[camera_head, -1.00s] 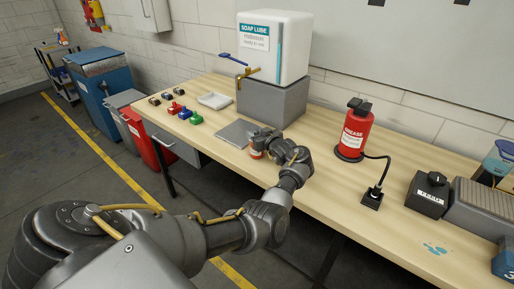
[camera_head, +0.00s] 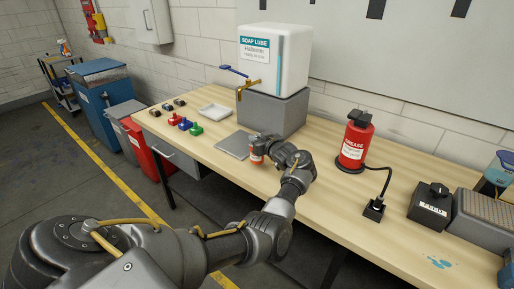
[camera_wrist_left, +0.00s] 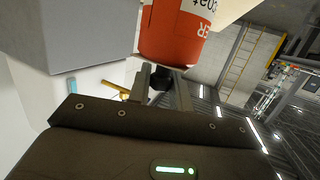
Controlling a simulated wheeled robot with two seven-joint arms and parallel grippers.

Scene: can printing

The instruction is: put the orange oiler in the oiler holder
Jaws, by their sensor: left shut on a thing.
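My left gripper (camera_head: 262,142) is over the front part of the workbench, beside a grey square plate. It is shut on an orange-red can with a white label, the oiler (camera_head: 256,157). In the left wrist view the oiler (camera_wrist_left: 172,45) shows large beyond the fingers (camera_wrist_left: 163,88), its label upside down, with a dark part between the fingers. I cannot tell whether its base touches the bench. I cannot pick out the oiler holder for sure. My right gripper is not in view.
The grey plate (camera_head: 232,146) lies left of the gripper. A white SOAP LUBE tank (camera_head: 274,55) stands on a grey block (camera_head: 272,110) behind. A red GREASE can (camera_head: 355,143) and a corded black socket (camera_head: 374,209) stand to the right. Bench between them is clear.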

